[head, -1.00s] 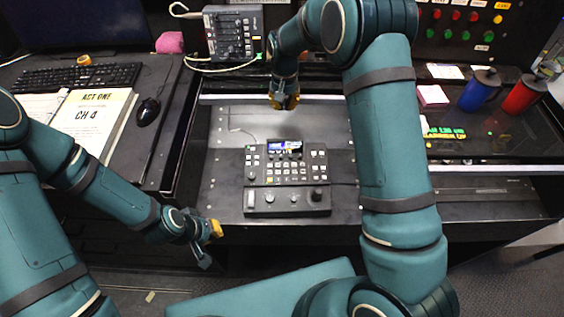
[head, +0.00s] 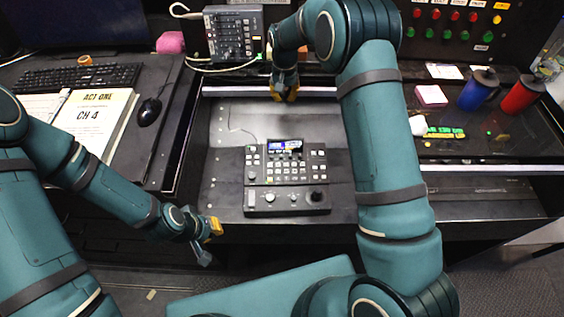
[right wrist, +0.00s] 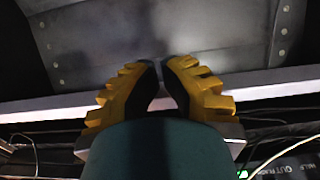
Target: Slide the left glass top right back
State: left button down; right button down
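The left glass top shows by its pale front rail (head: 235,91), which lies toward the back of the left bay in the head view; the clear pane is hard to see. The rail also crosses the right wrist view (right wrist: 45,106). My right gripper (head: 285,94) is at this rail, its yellow-padded fingers (right wrist: 160,60) together with only a narrow gap and nothing seen between them. They overlap the rail; exact contact cannot be told. My left gripper (head: 208,243) hangs low in front of the desk, away from the glass; its finger opening is unclear.
A button panel (head: 286,178) sits on the open bay floor. A mixer (head: 234,35) with cables stands behind the left rail.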

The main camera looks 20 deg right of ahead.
jog(key=shift+w+d, duration=0.15)
jog(key=shift+w, duration=0.35)
jog(key=shift+w+d, duration=0.15)
jog(key=shift+w, duration=0.35)
jog(key=shift+s+a, duration=0.2)
jog(key=shift+s, duration=0.45)
jog(key=shift+s+a, duration=0.2)
jog(key=shift+s, duration=0.45)
notch_tip(320, 180, up, 9)
jog(key=p, duration=0.6)
